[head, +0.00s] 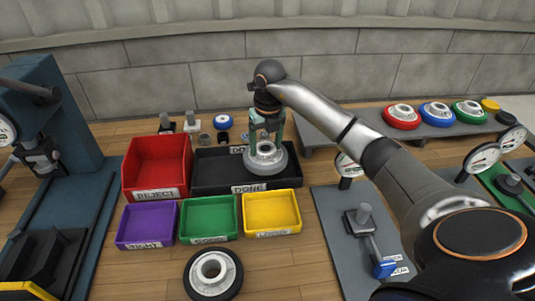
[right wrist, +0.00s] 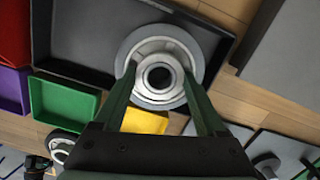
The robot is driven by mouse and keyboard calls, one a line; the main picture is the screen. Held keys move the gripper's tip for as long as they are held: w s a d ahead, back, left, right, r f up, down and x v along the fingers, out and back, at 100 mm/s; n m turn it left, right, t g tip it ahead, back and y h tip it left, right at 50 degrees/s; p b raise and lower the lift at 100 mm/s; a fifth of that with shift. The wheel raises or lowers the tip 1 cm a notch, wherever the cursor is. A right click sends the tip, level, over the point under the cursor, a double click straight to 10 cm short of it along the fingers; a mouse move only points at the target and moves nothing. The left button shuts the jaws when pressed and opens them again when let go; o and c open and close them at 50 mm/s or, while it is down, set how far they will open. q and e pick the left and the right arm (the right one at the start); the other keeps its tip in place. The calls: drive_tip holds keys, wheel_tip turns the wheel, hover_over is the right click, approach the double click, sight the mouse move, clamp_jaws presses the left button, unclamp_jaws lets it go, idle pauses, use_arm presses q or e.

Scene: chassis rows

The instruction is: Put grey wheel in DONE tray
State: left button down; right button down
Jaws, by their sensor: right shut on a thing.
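The grey wheel (head: 266,159) has a pale metal hub and hangs in my right gripper (head: 267,136). The gripper is shut on the wheel's hub, and the wheel is over the right part of the black DONE tray (head: 219,176). The right wrist view shows the wheel (right wrist: 160,44) from above, with both fingers of the gripper (right wrist: 159,78) at its hub. The tray's dark floor (right wrist: 90,40) lies to the left of the wheel there. I cannot tell whether the wheel touches the tray. My left gripper is not in view.
A red REJECT tray (head: 158,166) stands left of the DONE tray. Purple (head: 147,224), green (head: 208,217) and yellow (head: 271,211) bins stand in front. A black-tyred wheel (head: 213,273) lies nearer. Red, blue and green wheels (head: 469,111) sit on a grey rack. A blue press (head: 58,120) stands left.

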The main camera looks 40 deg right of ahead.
sight(267, 154)
drive_tip(key=shift+w+d+f, duration=0.1)
drive_tip(key=shift+d+f, duration=0.15)
drive_tip(key=shift+f, duration=0.75)
drive_tip(key=shift+w+d+f, duration=0.1)
drive_tip(key=shift+d+f, duration=0.1)
drive_tip(key=shift+f, duration=0.8)
drive_tip(key=shift+f, duration=0.2)
unclamp_jaws()
drive_tip(key=shift+r, duration=0.1)
wheel_tip(267, 154, up, 12)
drive_tip(key=s, duration=0.1)
drive_tip(key=shift+s+a+p, duration=0.25)
drive_tip(key=shift+p, duration=0.05)
drive_tip(key=shift+s, duration=0.1)
